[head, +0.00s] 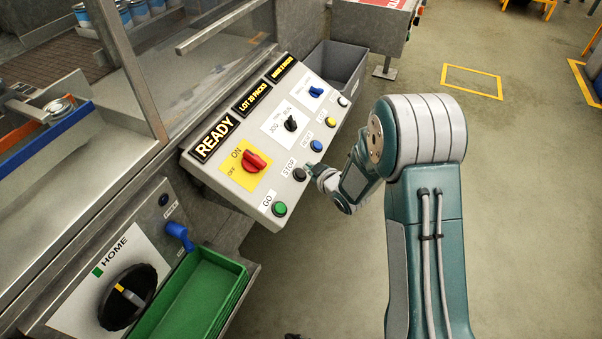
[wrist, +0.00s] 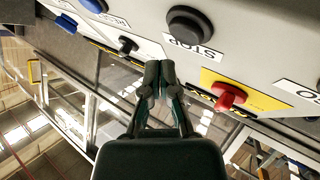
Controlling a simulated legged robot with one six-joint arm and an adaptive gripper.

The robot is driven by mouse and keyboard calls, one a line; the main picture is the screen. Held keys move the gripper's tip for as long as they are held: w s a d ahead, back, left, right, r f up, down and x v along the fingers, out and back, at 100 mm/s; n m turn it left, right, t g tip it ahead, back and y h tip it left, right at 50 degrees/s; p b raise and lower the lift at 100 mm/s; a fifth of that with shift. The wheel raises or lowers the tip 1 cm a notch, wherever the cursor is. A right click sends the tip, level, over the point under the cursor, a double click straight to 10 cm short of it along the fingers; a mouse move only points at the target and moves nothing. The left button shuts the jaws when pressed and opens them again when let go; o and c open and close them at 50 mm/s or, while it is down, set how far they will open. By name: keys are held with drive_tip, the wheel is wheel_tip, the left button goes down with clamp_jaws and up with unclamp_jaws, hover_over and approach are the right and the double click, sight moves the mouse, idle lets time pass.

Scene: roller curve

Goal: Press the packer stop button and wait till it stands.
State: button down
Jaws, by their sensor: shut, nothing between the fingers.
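The stop button is a round black button (head: 299,174) labelled STOP on the sloped grey control panel (head: 232,179). In the wrist view the black button (wrist: 190,25) shows large at the top, with its label upside down below it. My gripper (head: 312,169) is just right of the button in the head view. In the wrist view my gripper (wrist: 158,68) is shut and empty, its fingertips below and left of the button, apart from it in the picture. The panel display (head: 215,138) reads READY.
A green GO button (head: 280,209) sits close to the stop button, and a blue button (head: 316,146) on its other side. A red rotary switch (head: 254,161) stands up from a yellow plate. A green tray (head: 195,296) is at lower left.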

drive_tip(key=shift+s+d+r, duration=0.2)
drive_tip(key=shift+d+r, duration=0.3)
drive_tip(key=shift+r, duration=0.35)
drive_tip(key=shift+s+d+r, duration=0.15)
drive_tip(key=shift+d+r, duration=0.3)
drive_tip(key=shift+r, duration=0.35)
drive_tip(key=s+d+r+m+g+h, duration=0.1)
drive_tip(key=s+d+r+m+h, duration=0.25)
drive_tip(key=s+d+r, duration=0.35)
drive_tip(key=s+d+r+m+h, duration=0.2)
drive_tip(key=d+r+m+h, duration=0.15)
drive_tip(key=d+r, duration=0.45)
drive_tip(key=s+r+m+g, duration=0.2)
drive_tip(key=s+r, duration=0.1)
drive_tip(key=s, duration=0.9)
drive_tip(key=s+r+m+g+h, duration=0.1)
drive_tip(key=s+r+m+g, duration=0.1)
drive_tip(key=s, duration=1)
drive_tip(key=shift+s+d+r+g, duration=0.25)
drive_tip(key=shift+r+g, duration=0.15)
drive_tip(key=shift+r, duration=0.2)
